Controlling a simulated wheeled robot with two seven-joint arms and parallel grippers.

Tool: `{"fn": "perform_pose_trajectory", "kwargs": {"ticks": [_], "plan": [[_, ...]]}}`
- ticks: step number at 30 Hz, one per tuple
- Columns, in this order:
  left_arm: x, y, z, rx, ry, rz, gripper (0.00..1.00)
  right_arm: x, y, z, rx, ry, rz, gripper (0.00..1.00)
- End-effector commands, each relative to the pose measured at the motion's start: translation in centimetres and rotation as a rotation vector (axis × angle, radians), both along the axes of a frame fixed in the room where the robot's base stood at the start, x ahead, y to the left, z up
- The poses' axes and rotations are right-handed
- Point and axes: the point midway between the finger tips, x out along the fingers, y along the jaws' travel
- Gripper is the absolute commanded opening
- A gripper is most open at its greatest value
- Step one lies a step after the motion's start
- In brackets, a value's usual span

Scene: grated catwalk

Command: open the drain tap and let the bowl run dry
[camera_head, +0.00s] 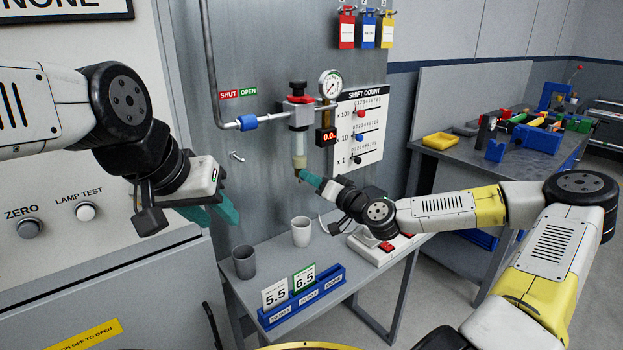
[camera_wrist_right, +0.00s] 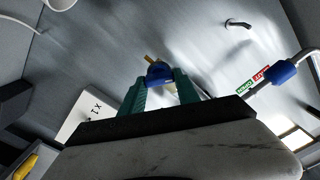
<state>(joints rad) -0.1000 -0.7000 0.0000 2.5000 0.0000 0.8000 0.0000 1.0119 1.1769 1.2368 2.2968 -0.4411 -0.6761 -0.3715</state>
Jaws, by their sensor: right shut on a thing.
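The filter bowl (camera_head: 299,147) hangs upright below a grey and red regulator head (camera_head: 298,101) on the metal panel. Its lower part looks yellowish; the liquid level is too small to tell. The drain tap at its bottom shows as a small brass and dark piece (camera_head: 298,172). In the right wrist view a blue piece with a brass tip (camera_wrist_right: 158,72) sits between the teal fingers. My right gripper (camera_head: 308,178) is shut on this tap just under the bowl; its fingers partly hide it. My left gripper (camera_head: 222,216) is open and empty, left of the panel fittings.
A pressure gauge (camera_head: 331,84) and a red digital readout (camera_head: 326,137) sit right of the bowl. A pipe with a blue sleeve (camera_head: 247,122) runs in from the left. Below are a white cup (camera_head: 301,231), a grey cup (camera_head: 243,262) and a blue card rack (camera_head: 302,301).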

Motion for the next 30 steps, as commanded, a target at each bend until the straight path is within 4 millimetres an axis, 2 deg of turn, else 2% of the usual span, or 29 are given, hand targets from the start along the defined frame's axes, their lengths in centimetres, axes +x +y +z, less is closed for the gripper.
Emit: {"fn": "perform_pose_trajectory", "kwargs": {"ticks": [18,30], "plan": [[0.00,0.00,0.00,0.000,0.000,0.000,0.36,0.12,-0.23,-0.26,0.475,0.345,-0.003,0.00],[0.00,0.00,0.00,0.000,0.000,0.000,0.36,0.12,-0.20,-0.43,0.703,0.511,-0.001,0.00]]}}
